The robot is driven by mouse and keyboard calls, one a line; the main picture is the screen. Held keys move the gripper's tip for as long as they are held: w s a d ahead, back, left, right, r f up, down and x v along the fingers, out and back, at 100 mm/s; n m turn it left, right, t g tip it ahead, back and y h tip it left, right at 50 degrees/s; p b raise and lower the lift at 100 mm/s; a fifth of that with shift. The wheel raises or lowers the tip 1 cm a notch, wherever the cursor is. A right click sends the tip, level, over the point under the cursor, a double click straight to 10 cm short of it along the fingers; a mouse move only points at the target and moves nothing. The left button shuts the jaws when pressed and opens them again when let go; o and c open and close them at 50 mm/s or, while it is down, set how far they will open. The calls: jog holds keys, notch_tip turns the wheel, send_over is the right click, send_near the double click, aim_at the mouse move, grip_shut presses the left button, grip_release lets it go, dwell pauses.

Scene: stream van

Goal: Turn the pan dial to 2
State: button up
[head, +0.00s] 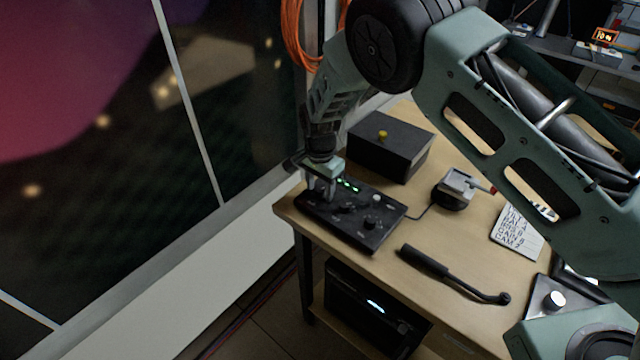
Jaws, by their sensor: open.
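A black control box (350,235) with several knobs and a row of green lights lies on the wooden desk near its left corner. A dark dial (372,223) stands at its front right, and a small pale-topped knob (377,199) sits behind it. Labels and numbers are too small to read, so I cannot tell which dial is the pan dial or where it points. My gripper (320,194) points down over the left end of the box, open. Its fingers hide what is under and between them; I cannot tell whether they touch a knob.
A small cabled device (455,188) sits to the right. A black handle-like tool (450,272) lies in front, and a printed card (517,232) lies farther right. A window borders the desk's left side.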

jog(key=c, duration=1)
jog(key=shift+b, duration=0.3)
jog(key=n+b, duration=0.2)
jog(key=n, duration=0.1)
jog(key=shift+f, duration=0.15)
jog(key=n+b, duration=0.1)
jog(key=n, duration=0.1)
jog(key=shift+n+b, duration=0.3)
jog(key=shift+b, duration=0.05)
jog(key=n+b, duration=0.2)
jog(key=n, duration=0.4)
jog(key=shift+b, duration=0.3)
